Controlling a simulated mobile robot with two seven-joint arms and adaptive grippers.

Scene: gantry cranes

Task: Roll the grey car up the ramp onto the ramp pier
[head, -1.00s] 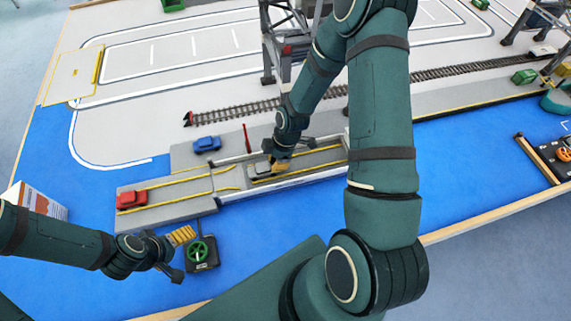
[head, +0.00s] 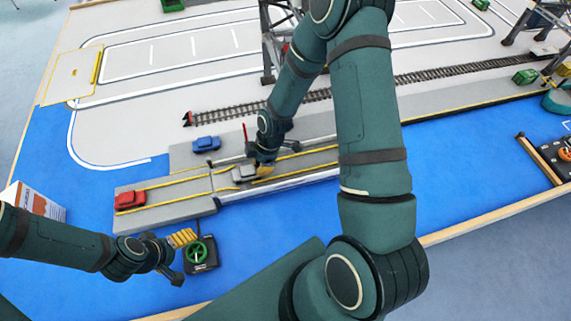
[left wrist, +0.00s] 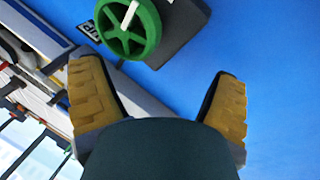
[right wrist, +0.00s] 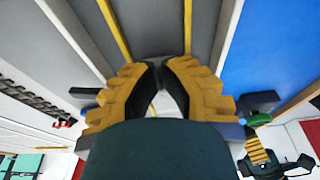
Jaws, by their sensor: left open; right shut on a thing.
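The grey car (head: 243,173) sits on the long grey deck with yellow lines, just right of the joint with the left section. My right gripper (head: 260,172) is at the car's right end. In the right wrist view its fingers (right wrist: 160,88) are close together, with a small pale part of the car between them; the rest is hidden. The grey left section (head: 165,206), seemingly the ramp pier, carries a red car (head: 130,199). My left gripper (head: 177,256) is open and empty beside a green handwheel (head: 196,252); the wheel also shows in the left wrist view (left wrist: 127,28).
A blue car (head: 206,144) stands on the raised quay behind the deck. A red upright post (head: 245,133) rises near my right gripper. A rail track (head: 230,112) and crane legs lie behind. The yellow-lined lane between the grey and red cars looks clear.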

